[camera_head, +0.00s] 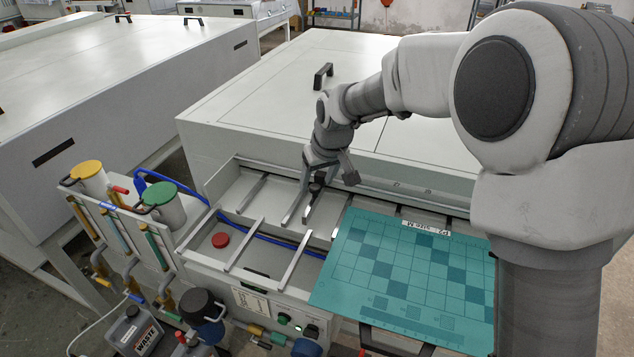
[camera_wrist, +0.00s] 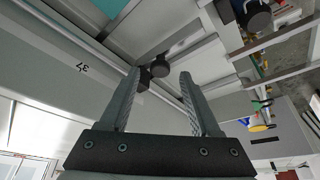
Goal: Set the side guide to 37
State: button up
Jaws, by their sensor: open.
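The side guide appears to be a metal rail on the feed table with a dark knob; in the head view the knob (camera_head: 316,186) sits below my gripper (camera_head: 322,178). In the wrist view a dark knob (camera_wrist: 160,69) shows between and beyond the fingertips of my gripper (camera_wrist: 160,75). The fingers are spread apart, and I cannot tell whether they touch the knob. The rail's own setting cannot be read.
A teal plate (camera_head: 345,267) lies on the feed table right of my gripper. The machine's white cover (camera_head: 270,100) rises behind.

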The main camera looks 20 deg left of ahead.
jog(key=shift+x, duration=0.8)
grip_shut()
dwell(0.9)
